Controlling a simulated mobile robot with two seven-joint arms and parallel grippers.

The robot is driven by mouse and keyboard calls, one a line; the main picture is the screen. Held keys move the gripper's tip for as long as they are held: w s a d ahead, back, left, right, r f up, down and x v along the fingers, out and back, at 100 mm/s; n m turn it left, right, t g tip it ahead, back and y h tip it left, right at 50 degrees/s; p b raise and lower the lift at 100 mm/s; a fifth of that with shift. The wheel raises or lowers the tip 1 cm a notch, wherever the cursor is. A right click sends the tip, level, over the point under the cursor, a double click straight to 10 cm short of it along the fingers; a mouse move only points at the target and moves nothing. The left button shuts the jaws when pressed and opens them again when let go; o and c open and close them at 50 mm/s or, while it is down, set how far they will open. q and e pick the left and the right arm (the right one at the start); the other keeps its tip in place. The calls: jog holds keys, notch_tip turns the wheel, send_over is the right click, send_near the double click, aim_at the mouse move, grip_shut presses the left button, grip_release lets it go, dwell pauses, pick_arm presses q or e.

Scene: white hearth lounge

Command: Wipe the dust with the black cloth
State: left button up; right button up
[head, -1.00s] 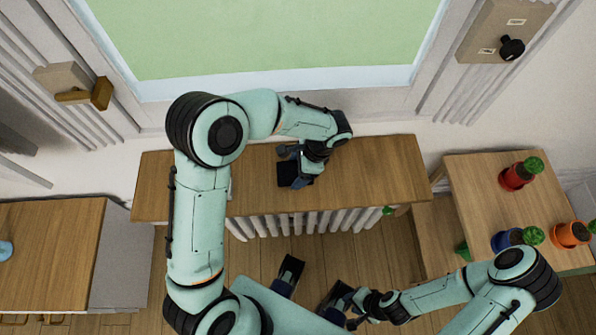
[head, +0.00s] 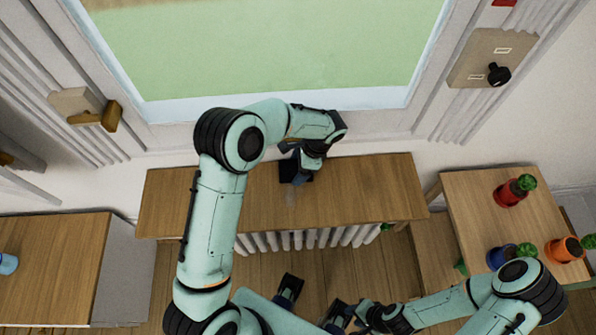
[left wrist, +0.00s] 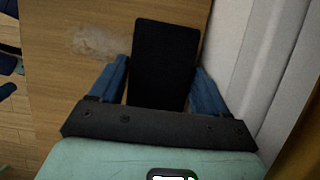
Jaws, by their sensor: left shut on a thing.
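The black cloth (left wrist: 165,60) is a dark rectangle between the blue fingers of my left gripper (left wrist: 162,85) in the left wrist view. My left gripper is shut on it. In the head view the cloth (head: 289,171) shows at my left gripper (head: 300,163), over the far half of the narrow wooden table (head: 370,190). A pale, faint dust patch (left wrist: 98,40) lies on the wood left of the cloth in the left wrist view. It shows faintly nearer than the cloth in the head view (head: 291,196). My right gripper (head: 340,314) is low at the bottom edge; its fingers are unclear.
A window and white wall stand behind the table. A side table (head: 475,195) at right holds a red pot (head: 509,195), a blue pot (head: 500,254) and an orange pot (head: 563,250) with cacti. A wooden cabinet (head: 55,260) stands at left. The table's right part is bare.

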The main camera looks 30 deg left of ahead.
aim_at(293, 208)
pick_arm(q)
jog(key=shift+w+a, duration=0.15)
jog(key=shift+a, duration=0.45)
jog(key=shift+r, duration=0.25)
jog(key=shift+s+d+f, duration=0.15)
jog(key=shift+s+d, duration=0.25)
jog(key=shift+s, duration=0.25)
jog(key=shift+s+d+b, duration=0.25)
jog(key=shift+s+d, duration=0.05)
jog(key=shift+s, duration=0.35)
jog(key=shift+s+d+b, duration=0.25)
jog(key=shift+s, duration=0.4)
jog(key=shift+s+d, duration=0.2)
jog(key=shift+d, duration=0.2)
jog(key=shift+s+d+f+b, duration=0.1)
jog(key=shift+s+d+b, duration=0.4)
jog(key=shift+s, duration=0.45)
jog(key=shift+s+d+f+b, duration=0.1)
jog(key=shift+s+d+b, duration=0.2)
jog(key=shift+s+d, duration=0.6)
jog(key=shift+s+d+f+b, duration=0.1)
jog(key=shift+s+d+b, duration=0.35)
jog(key=shift+s, duration=0.6)
jog(key=shift+r, duration=0.1)
jog(key=shift+w+r+p, duration=0.1)
jog(key=shift+r+p, duration=2.3)
jog(key=shift+r, duration=0.6)
